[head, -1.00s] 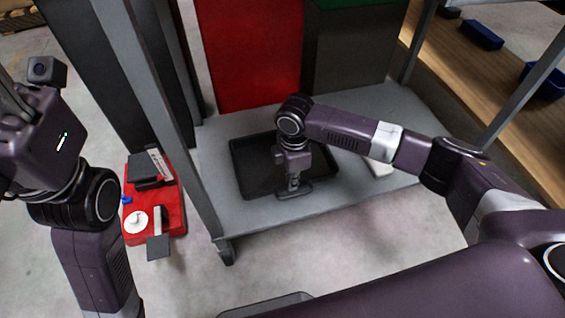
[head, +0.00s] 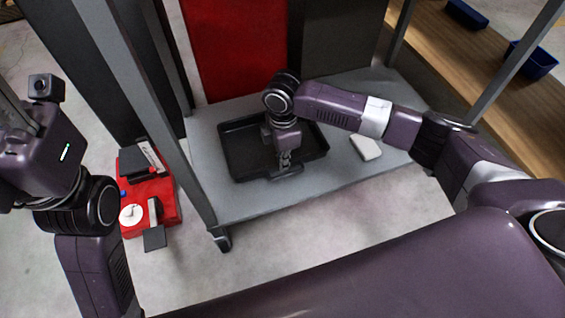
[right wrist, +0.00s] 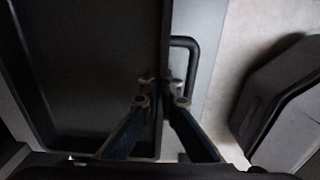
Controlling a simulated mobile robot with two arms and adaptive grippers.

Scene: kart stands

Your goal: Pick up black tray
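The black tray (head: 236,160) is a shallow dark rectangle over the grey shelf of the stand in the head view. My right gripper (head: 285,160) points down at its front side. In the right wrist view the two fingertips (right wrist: 162,82) sit on either side of the tray's wall, beside a black loop handle (right wrist: 192,62), and look closed on the wall. The black tray (right wrist: 85,90) looks empty there. Whether it is clear of the shelf I cannot tell. My left gripper (head: 14,112) is at the left edge, partly cut off, away from the tray; its fingers are unclear.
A white box (head: 366,147) lies on the grey shelf (head: 330,178) right of the tray. A grey upright (head: 165,125) stands left of it. A red case (head: 170,205) with parts is on the floor at left. A red panel (head: 235,50) stands behind.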

